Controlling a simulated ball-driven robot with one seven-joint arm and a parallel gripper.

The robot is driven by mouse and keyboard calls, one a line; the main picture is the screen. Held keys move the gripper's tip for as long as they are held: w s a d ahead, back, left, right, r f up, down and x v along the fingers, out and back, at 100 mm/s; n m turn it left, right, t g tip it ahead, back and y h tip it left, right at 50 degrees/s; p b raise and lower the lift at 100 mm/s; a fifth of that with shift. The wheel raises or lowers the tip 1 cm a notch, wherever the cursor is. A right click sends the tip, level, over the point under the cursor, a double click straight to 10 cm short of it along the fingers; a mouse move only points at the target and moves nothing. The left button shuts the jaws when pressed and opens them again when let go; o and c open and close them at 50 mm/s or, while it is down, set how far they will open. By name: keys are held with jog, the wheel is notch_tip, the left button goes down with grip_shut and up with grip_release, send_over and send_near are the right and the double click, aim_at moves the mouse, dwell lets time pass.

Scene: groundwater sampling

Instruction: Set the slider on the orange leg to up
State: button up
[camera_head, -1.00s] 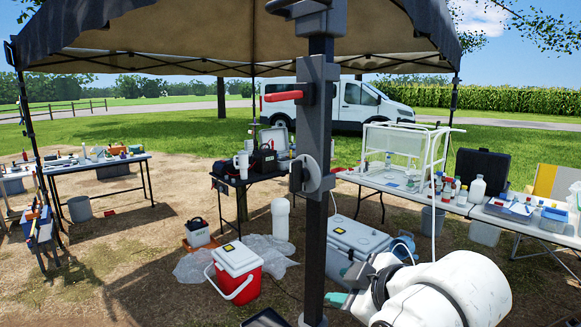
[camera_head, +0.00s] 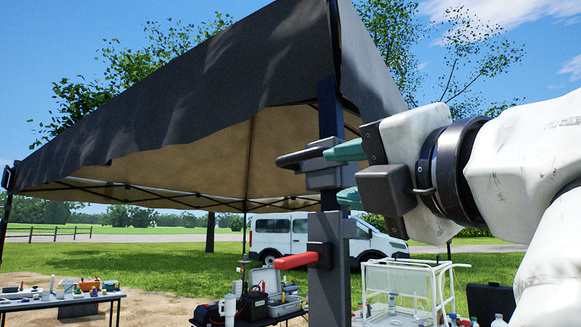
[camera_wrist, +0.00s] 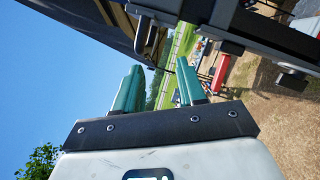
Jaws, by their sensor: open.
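A dark tent leg (camera_head: 330,105) with a blue-tinted upper part stands at centre in the head view. No plainly orange leg shows. A grey slider block (camera_head: 322,176) with a dark handle pointing left sits high on it, under the canopy. Below, a red lever (camera_head: 296,261) sticks out of a grey housing; it also shows in the wrist view (camera_wrist: 220,72). My gripper (camera_head: 346,174) is open and empty, its green fingers one above the other, overlapping the slider's right side in view. I cannot tell whether they touch it. The wrist view shows both fingers (camera_wrist: 160,78) apart.
The canopy (camera_head: 190,110) hangs close above my gripper. A white van (camera_head: 285,232) is parked behind. A table with cases (camera_head: 268,285), a white-framed rack (camera_head: 405,275) and another table (camera_head: 75,297) stand below. Open sky lies at upper left.

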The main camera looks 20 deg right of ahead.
aim_at(309, 155)
jog(key=shift+n+t, duration=0.3)
jog(key=shift+n, duration=0.3)
jog(key=w+r+p, duration=0.1)
jog(key=w, duration=0.1)
jog(key=w+r+p, duration=0.1)
jog(key=w, duration=0.2)
jog(key=w+a+r+p, duration=0.1)
jog(key=w+r, duration=0.1)
jog(key=w, duration=0.1)
jog(key=shift+w, duration=0.85)
jog(key=shift+a, duration=0.1)
grip_shut()
